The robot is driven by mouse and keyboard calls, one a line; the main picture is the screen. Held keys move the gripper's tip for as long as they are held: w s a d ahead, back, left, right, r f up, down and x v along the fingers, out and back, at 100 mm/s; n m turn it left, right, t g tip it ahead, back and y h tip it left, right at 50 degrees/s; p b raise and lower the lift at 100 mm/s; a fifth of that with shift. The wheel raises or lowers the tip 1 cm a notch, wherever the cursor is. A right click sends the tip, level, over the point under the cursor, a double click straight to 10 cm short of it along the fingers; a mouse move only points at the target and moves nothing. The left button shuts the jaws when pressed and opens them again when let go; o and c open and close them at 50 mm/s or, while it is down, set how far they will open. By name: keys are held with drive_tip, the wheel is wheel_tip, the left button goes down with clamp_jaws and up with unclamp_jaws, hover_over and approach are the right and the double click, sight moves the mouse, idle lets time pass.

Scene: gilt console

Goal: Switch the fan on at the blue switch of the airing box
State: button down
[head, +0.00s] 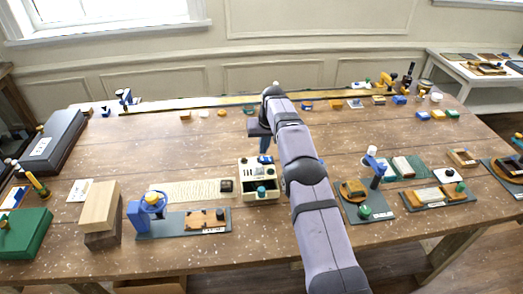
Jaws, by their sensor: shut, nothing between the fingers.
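A cream box (244,197) stands near the middle of the table and looks like the airing box. Its top carries a teal round knob and several small dark and blue parts. I cannot tell for sure which of them is the blue switch. My gripper (265,152) is pointed down at the far edge of this box, shut and empty. Its tips are close to the small parts there, and I cannot tell whether they touch. The fan is not clearly visible.
A blue hand-wheel device (150,205) on a dark base and wooden blocks (99,207) stand left. Dark boards with fittings (365,199) lie right of my arm. Small coloured blocks line the back right. Bare table (180,150) lies left of my gripper.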

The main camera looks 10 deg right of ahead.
sight(263, 159)
drive_tip(key=shift+a+f+p, duration=0.2)
drive_tip(key=shift+f+p, duration=0.15)
drive_tip(key=shift+f, duration=0.45)
drive_tip(key=shift+a+f+p, duration=0.15)
drive_tip(key=shift+f+p, duration=0.2)
drive_tip(key=shift+f, duration=0.45)
drive_tip(key=shift+f, duration=0.1)
drive_tip(key=shift+s+a+f+b, duration=0.1)
drive_tip(key=shift+a+f+b, duration=0.15)
drive_tip(key=shift+f+b, duration=0.55)
drive_tip(key=shift+r, duration=0.5)
drive_tip(key=shift+d, duration=0.2)
drive_tip(key=shift+d+r+p, duration=0.25)
drive_tip(key=shift+d+p, duration=0.1)
drive_tip(key=shift+d, duration=0.25)
